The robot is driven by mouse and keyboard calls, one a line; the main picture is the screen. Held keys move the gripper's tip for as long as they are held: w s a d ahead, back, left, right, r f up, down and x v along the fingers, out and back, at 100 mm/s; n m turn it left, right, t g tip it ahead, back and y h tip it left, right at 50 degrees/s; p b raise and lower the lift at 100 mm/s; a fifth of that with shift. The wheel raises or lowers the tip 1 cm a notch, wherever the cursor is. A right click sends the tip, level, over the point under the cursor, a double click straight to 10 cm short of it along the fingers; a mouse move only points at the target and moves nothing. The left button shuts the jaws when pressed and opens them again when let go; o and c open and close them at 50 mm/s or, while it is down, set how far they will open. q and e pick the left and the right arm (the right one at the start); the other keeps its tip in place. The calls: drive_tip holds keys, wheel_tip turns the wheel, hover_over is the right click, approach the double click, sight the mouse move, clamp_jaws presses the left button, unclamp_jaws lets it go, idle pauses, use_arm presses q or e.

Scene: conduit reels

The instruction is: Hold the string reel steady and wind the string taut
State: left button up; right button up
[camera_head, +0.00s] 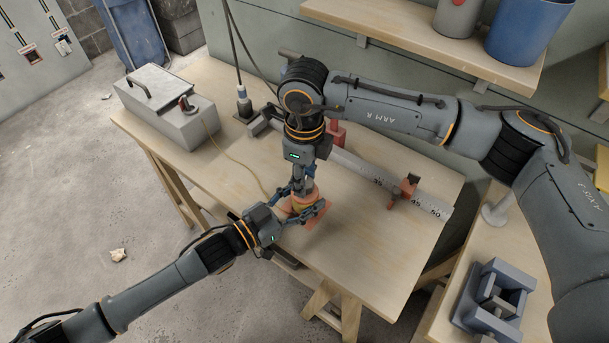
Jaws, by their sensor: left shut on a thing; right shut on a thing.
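The string reel (315,215) is small and orange-red, near the front edge of the wooden table (390,265). My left gripper (305,216) comes in from the left, low, and is shut on the reel's side. My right gripper (303,190) points down from above and is shut at the top of the reel; the exact part it grips is hidden by its fingers. The yellow string (229,156) runs slack in a curve over the tabletop, from near the grey metal box (170,110) to the reel. Much of the reel is covered by both grippers.
A grey ruled bar (355,170) with a reddish slider (403,190) lies across the table behind the grippers. A shelf (430,40) with a blue bucket (530,30) overhangs the back. A vise (490,300) stands at the lower right. The table's right front is clear.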

drive_tip(key=shift+m, duration=1)
drive_tip(key=o, duration=1.2)
drive_tip(key=shift+c, duration=0.2)
wheel_tip(320, 180, up, 12)
